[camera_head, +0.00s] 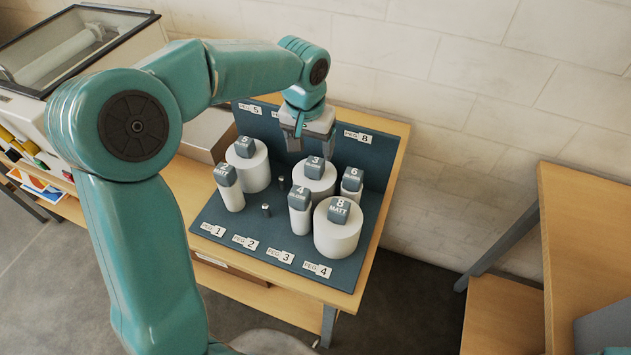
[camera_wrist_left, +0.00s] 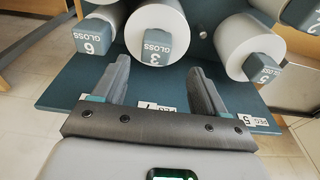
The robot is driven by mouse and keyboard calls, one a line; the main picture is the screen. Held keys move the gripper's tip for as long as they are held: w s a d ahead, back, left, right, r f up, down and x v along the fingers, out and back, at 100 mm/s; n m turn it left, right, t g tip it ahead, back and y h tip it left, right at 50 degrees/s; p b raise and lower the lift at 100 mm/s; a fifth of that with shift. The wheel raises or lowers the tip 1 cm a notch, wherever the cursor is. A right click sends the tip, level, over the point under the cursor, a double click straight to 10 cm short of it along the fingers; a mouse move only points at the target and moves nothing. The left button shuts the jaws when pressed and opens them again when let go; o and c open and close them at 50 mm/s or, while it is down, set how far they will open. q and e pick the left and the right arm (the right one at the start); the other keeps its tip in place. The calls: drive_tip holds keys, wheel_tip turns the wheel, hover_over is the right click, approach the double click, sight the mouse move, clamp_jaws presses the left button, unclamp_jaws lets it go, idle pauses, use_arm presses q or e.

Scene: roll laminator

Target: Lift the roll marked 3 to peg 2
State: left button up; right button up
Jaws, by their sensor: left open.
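The roll marked 3 (camera_head: 316,184) is a white upright roll with a blue-grey cap (camera_head: 314,166) reading 3 GLOSS, in the back row of the blue-grey rack. It also shows in the left wrist view (camera_wrist_left: 157,17), its cap just ahead of the fingertips, roughly centred between them. My left gripper (camera_head: 306,148) is open and empty, pointing down just above and behind that roll. Peg 2 (camera_head: 266,210) is a bare short metal peg in the front row, behind the label PEG 2 (camera_head: 245,241). My right gripper is out of view.
Roll 4 (camera_head: 299,218) and roll 8 (camera_head: 337,238) stand in front of roll 3, roll 6 (camera_head: 351,187) to its right. Another bare peg (camera_head: 281,183) is behind peg 2. The rack's back panel (camera_head: 375,160) rises behind.

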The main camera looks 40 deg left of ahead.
sight(314, 162)
use_arm(q)
drive_tip(key=shift+w+d+f, duration=0.15)
drive_tip(key=shift+w+f, duration=0.1)
drive_tip(key=shift+f, duration=0.35)
drive_tip(key=shift+s+f, duration=0.15)
drive_tip(key=shift+s+f+p, duration=0.3)
drive_tip(key=shift+f+p, duration=0.3)
drive_tip(key=shift+f, duration=0.15)
drive_tip(key=f, duration=0.1)
drive_tip(key=w+f, duration=0.1)
drive_tip(key=f, duration=0.1)
drive_tip(key=shift+w+d+f+p, duration=0.15)
drive_tip(key=shift+w+f+p, duration=0.2)
drive_tip(key=shift+w+f, duration=0.05)
drive_tip(key=shift+s+r, duration=0.1)
drive_tip(key=shift+s, duration=0.4)
drive_tip(key=shift+c, duration=0.6)
drive_tip(key=shift+w, duration=0.35)
clamp_jaws()
drive_tip(key=shift+s, duration=0.15)
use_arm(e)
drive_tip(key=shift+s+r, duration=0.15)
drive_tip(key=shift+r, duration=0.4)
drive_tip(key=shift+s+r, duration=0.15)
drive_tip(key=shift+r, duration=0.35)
